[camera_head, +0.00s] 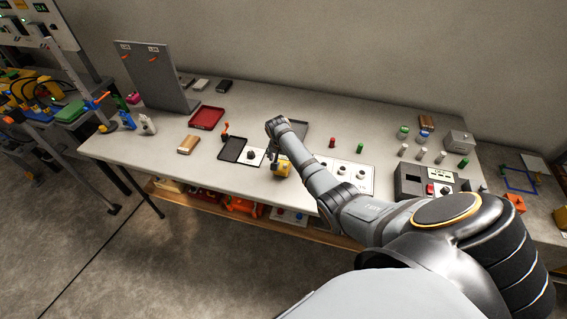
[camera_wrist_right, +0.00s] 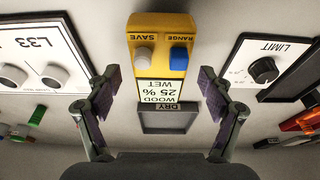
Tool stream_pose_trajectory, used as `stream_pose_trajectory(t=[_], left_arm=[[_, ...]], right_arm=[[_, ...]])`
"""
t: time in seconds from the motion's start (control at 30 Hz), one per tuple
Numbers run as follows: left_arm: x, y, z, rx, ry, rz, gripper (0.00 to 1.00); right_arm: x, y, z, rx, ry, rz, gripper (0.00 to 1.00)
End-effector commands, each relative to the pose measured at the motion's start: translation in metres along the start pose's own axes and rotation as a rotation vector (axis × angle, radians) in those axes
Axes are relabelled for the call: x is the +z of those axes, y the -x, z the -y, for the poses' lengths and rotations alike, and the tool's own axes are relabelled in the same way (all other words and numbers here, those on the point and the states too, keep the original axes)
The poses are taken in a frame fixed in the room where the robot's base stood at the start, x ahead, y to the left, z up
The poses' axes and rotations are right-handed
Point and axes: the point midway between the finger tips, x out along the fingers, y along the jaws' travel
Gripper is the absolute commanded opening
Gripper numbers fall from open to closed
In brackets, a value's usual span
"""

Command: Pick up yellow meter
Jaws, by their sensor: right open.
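The yellow meter (camera_wrist_right: 160,62) shows upside down in the right wrist view, with a white button, a blue button and a label reading DRY, WOOD, 25 %, WET. In the head view the yellow meter (camera_head: 283,168) is on the table near its front edge, partly hidden by my right arm. My right gripper (camera_wrist_right: 158,84) is open and empty, its two fingers to either side of the meter's lower end in the picture and apart from it. In the head view my right gripper (camera_head: 272,164) is small and partly hidden against the meter. My left gripper is not in view.
A LIMIT panel (camera_wrist_right: 266,68) with a black knob and an L33 panel (camera_wrist_right: 40,62) flank the meter. The table (camera_head: 240,110) also carries a black tray (camera_head: 232,149), a red tray (camera_head: 207,117), a tan block (camera_head: 188,144) and a grey upright panel (camera_head: 155,77).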

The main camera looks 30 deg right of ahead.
Motion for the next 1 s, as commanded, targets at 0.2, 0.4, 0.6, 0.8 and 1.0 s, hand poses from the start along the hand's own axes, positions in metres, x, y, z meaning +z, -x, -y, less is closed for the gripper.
stream_pose_trajectory(t=[0.2, 0.4, 0.6, 0.8, 1.0], left_arm=[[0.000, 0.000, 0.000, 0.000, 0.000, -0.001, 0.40], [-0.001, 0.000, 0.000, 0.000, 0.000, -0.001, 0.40], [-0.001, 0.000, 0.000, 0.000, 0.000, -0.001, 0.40], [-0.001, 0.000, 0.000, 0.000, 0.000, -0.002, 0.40], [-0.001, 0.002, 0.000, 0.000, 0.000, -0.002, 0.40]], right_arm=[[0.000, 0.000, 0.000, 0.000, 0.000, 0.001, 0.58], [0.000, 0.000, 0.000, 0.000, 0.000, 0.001, 0.31], [0.000, 0.001, 0.000, -0.001, 0.000, 0.000, 0.06], [-0.001, 0.002, 0.000, -0.001, 0.000, -0.001, 0.06], [-0.008, 0.025, 0.001, -0.003, -0.001, -0.003, 0.06]])
